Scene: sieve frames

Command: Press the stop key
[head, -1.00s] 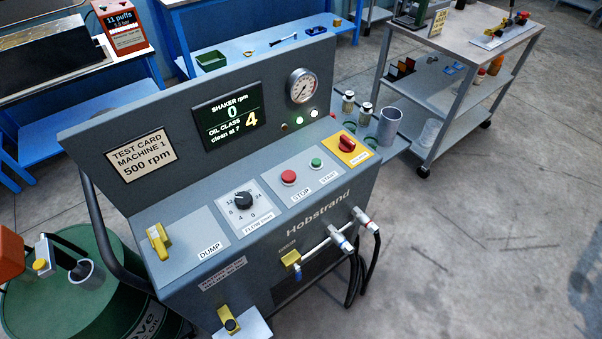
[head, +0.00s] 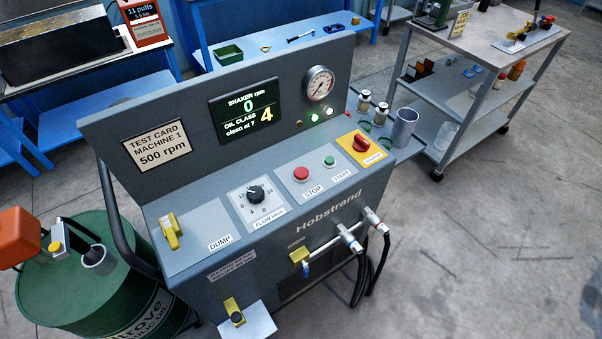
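The stop key is a round red button (head: 301,174) on the sloped front panel of the grey Hobstrand machine (head: 330,208), with a STOP label below it. A smaller green START button (head: 329,161) sits to its right on the same light plate. The display (head: 246,110) reads shaker rpm 0 and oil class 4, clean at 7. Nothing covers the red button. My gripper is not in view.
A yellow plate with a red rotary switch (head: 361,143) is right of the keys; the flow knob (head: 255,195) and yellow DUMP lever (head: 171,231) are left. A green drum (head: 60,285) stands at left, a grey trolley (head: 455,60) at right. Floor at lower right is clear.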

